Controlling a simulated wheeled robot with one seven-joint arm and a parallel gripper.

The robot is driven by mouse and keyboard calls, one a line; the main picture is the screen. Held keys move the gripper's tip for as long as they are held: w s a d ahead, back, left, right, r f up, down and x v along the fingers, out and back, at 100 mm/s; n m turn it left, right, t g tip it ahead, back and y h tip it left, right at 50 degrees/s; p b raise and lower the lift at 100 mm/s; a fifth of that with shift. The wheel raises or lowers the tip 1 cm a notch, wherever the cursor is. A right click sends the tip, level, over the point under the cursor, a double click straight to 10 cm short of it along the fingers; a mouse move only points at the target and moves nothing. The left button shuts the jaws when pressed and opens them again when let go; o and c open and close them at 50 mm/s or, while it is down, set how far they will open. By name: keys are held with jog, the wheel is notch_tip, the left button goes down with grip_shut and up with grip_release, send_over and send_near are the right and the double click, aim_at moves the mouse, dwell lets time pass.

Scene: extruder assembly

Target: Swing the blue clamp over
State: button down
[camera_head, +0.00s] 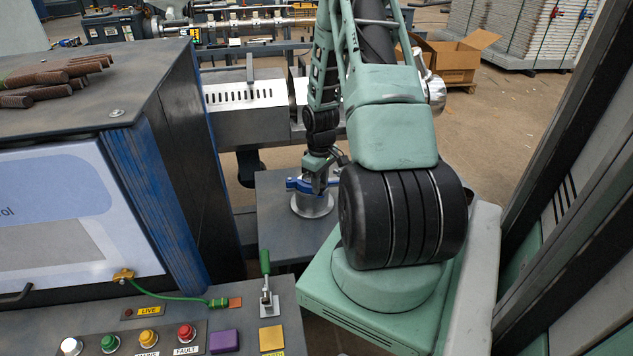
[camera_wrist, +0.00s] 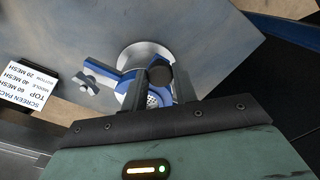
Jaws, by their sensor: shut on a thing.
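The blue clamp (camera_wrist: 104,78) sits around a round silver flange on a grey plate in the wrist view. A wing-nut-like metal piece (camera_wrist: 89,88) lies at its left end. A white perforated disc (camera_wrist: 152,99) shows inside the blue ring. My gripper (camera_wrist: 160,88) is over the flange, with a dark round knob (camera_wrist: 160,71) between its fingers; it looks to be part of the clamp. The fingers partly hide the clamp. In the head view, my gripper (camera_head: 320,182) points down at the blue clamp (camera_head: 298,184) on the silver flange (camera_head: 312,205).
In the head view, a control cabinet (camera_head: 170,150) is left, with a green-handled lever (camera_head: 265,265) and buttons in front. A silver extruder barrel (camera_head: 245,98) lies behind the plate.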

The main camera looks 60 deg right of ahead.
aim_at(321, 184)
jog(key=shift+d, duration=0.3)
jog(key=c, duration=1.1)
grip_release()
jog(key=shift+r, duration=0.15)
notch_tip(321, 184, up, 17)
jog(key=shift+r, duration=0.1)
